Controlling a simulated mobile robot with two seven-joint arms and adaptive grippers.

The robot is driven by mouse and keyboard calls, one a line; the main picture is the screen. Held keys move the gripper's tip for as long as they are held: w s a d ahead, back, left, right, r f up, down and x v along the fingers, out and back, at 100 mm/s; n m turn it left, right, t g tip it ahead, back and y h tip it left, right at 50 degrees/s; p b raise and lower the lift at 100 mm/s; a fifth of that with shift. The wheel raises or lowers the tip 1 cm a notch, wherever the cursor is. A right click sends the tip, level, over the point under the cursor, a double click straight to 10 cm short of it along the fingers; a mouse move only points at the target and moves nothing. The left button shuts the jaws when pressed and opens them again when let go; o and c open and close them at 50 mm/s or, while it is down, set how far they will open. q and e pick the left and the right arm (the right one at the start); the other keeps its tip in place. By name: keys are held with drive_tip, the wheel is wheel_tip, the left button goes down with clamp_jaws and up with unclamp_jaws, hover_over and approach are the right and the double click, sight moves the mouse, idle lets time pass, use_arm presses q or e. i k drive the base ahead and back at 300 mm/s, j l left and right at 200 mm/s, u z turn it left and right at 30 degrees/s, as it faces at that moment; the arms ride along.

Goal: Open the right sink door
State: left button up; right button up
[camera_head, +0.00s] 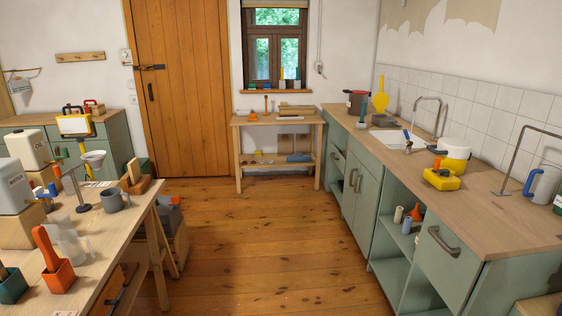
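The sink (388,138) is set in the wooden worktop of the green cabinet run on the right, with a metal faucet (427,112) beside it. Below it are narrow green doors with dark handles side by side. The right sink door (366,208) is the one nearer me, beside the open shelf section, and it looks closed. Its handle (358,184) is near its upper left edge. The other sink door (348,190) also looks closed. Neither of my grippers shows in this view.
Open wooden floor (260,245) lies between the cabinets and the cluttered workbench (130,225) on the left. A small table (278,122) stands under the window.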

sight(368, 192)
drive_tip(key=i+z, duration=0.1)
drive_tip(key=i, duration=0.65)
drive_tip(key=i+j+z, duration=0.1)
drive_tip(key=i, duration=0.65)
drive_tip(key=i+z, duration=0.4)
drive_tip(key=i+j+z, duration=0.1)
drive_tip(key=i+z, duration=0.25)
drive_tip(key=i, duration=0.25)
drive_tip(key=i+j+z, duration=0.25)
drive_tip(key=i+z, duration=0.15)
drive_tip(key=i+j+z, duration=0.4)
drive_tip(key=i, duration=0.1)
